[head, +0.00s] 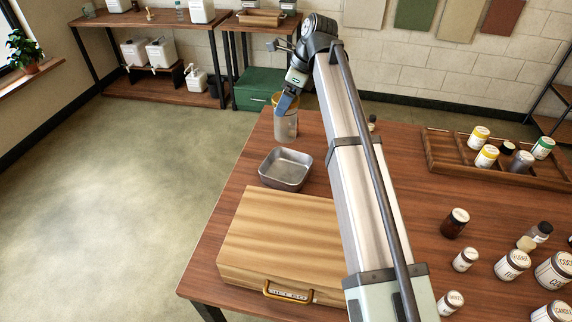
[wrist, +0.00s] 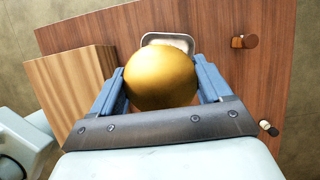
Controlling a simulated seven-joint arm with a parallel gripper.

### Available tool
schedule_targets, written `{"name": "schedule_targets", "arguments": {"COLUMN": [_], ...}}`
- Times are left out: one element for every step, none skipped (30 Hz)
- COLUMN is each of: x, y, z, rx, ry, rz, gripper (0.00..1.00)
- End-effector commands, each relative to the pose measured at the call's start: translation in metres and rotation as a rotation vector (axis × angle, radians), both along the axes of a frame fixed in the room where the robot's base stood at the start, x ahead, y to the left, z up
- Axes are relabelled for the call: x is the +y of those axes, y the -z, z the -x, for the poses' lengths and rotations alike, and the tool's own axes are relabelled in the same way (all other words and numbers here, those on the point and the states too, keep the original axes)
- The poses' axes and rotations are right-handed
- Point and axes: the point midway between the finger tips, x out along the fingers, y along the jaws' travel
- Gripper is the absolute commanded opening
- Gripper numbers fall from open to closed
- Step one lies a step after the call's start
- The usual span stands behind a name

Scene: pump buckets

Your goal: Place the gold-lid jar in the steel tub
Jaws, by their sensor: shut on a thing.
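The gold-lid jar (head: 286,124) has a pale, clear-looking body under a gold lid, which fills the middle of the wrist view (wrist: 161,75). My gripper (head: 287,103) is shut on the jar near its lid, with one blue finger on each side in the wrist view (wrist: 160,88). The jar looks upright near the table's far left corner, behind the steel tub. I cannot tell whether its base touches the table. The steel tub (head: 286,183) is a shallow, square grey pan, empty in the head view. In the wrist view its rim (wrist: 168,37) shows partly, beyond the lid.
A wooden case (head: 275,235) with a handle lies just in front of the tub. A divided wooden tray (head: 437,160) with several jars stands at the right. Several dark and white-labelled jars (head: 455,223) stand at the front right. My arm crosses the table's middle.

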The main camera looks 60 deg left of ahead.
Motion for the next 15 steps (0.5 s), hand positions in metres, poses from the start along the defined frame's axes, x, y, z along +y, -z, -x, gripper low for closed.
{"name": "schedule_targets", "arguments": {"x": [-0.002, -0.002, -0.001, -0.001, -0.001, -0.001, -0.001, -0.001, -0.001, -0.001, 0.0, 0.0, -0.001, -0.001, -0.001], "y": [0.01, 0.018, 0.026, 0.031, 0.036, 0.043, 0.047, 0.051, 0.055, 0.057, 0.059, 0.062, 0.065, 0.067, 0.072], "z": [0.0, 0.0, 0.0, 0.0, 0.0, 0.0, 0.0, 0.0, 0.0, 0.0, 0.0, 0.0, 0.0, 0.0, 0.0], "rx": [0.0, 0.001, 0.001, 0.001, 0.001, 0.0, 0.001, 0.0, 0.0, 0.0, 0.0, 0.0, 0.0, 0.0, 0.0], "ry": [0.001, 0.001, 0.001, 0.001, 0.001, 0.001, 0.001, 0.001, 0.001, 0.001, 0.001, 0.001, 0.001, 0.001, 0.001], "rz": [0.002, 0.003, 0.001, 0.001, 0.001, 0.002, 0.001, 0.0, 0.0, 0.0, 0.0, 0.0, 0.0, 0.0, 0.0], "gripper": [0.2, 0.2, 0.2, 0.2, 0.2, 0.2, 0.2, 0.2, 0.2, 0.2, 0.2, 0.2, 0.2, 0.2, 0.2]}}
